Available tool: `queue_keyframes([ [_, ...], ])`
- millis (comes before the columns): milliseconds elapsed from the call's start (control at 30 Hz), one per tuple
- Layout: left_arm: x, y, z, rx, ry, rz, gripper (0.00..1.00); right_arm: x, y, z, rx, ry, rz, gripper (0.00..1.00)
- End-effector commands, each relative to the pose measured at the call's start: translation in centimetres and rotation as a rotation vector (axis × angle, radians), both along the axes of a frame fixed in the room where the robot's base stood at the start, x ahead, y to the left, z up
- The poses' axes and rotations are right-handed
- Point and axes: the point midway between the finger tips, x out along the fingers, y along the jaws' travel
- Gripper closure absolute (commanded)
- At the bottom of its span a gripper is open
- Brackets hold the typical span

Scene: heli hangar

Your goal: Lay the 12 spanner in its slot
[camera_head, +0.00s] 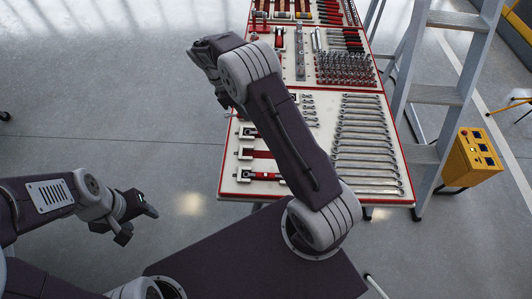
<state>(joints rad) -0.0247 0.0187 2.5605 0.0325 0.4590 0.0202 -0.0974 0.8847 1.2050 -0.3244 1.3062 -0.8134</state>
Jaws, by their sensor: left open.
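Combination spanners lie in a graded row (365,140) on the white, red-edged tool board (250,190). A shorter row of small spanners (309,110) lies to their left, partly hidden by my right arm. Size marks are too small to read, so I cannot tell which spanner is the 12 or which slot is its own. My left gripper (136,218) is open and empty over the grey floor, left of the board and apart from it. My right arm rises across the board's left part. Its far end is bunched at the upper left, and its jaws cannot be made out.
Red-and-grey tools (262,154) sit at the board's left edge. Sockets (345,68) and red-handled tools fill boards behind. A stepladder (437,100) and a yellow box (471,158) stand at the right. The floor at the left is mostly clear.

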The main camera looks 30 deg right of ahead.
Motion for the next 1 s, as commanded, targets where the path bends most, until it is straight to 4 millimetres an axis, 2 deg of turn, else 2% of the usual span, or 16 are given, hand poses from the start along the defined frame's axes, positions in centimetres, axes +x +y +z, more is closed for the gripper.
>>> queue_keyframes([
  [167, 0.0, 0.0, 0.1, 0.000, 0.000, 0.000, 0.46, -2.8, -0.9, -1.4, -0.001, 0.003, 0.021, 1.00],
  [267, 0.0, 0.0, 0.2, 0.000, 0.000, 0.000, 0.46, -5.3, -1.8, -1.7, -0.001, 0.003, 0.031, 1.00],
  [367, 0.0, 0.0, 0.5, 0.000, 0.000, 0.000, 0.46, -8.9, -2.9, -1.6, 0.000, -0.001, 0.039, 1.00],
  [500, 0.0, 0.0, 0.8, 0.000, 0.000, 0.000, 0.46, -15.1, -4.3, -0.8, 0.000, -0.004, 0.043, 1.00],
  [600, 0.0, 0.0, 1.0, 0.000, 0.000, 0.000, 0.46, -18.9, -5.0, 0.0, 0.001, -0.007, 0.036, 1.00],
  [700, 0.0, 0.0, 1.1, 0.000, 0.000, 0.000, 0.46, -21.5, -5.6, 0.8, -0.001, -0.007, 0.026, 1.00],
  [800, 0.0, 0.0, 1.3, 0.000, 0.000, 0.000, 0.46, -22.8, -5.9, 1.6, -0.001, -0.008, 0.008, 1.00],
  [1000, 0.0, 0.0, 1.4, 0.000, 0.000, 0.000, 0.46, -22.4, -6.4, 2.7, 0.000, -0.003, -0.016, 1.00],
])
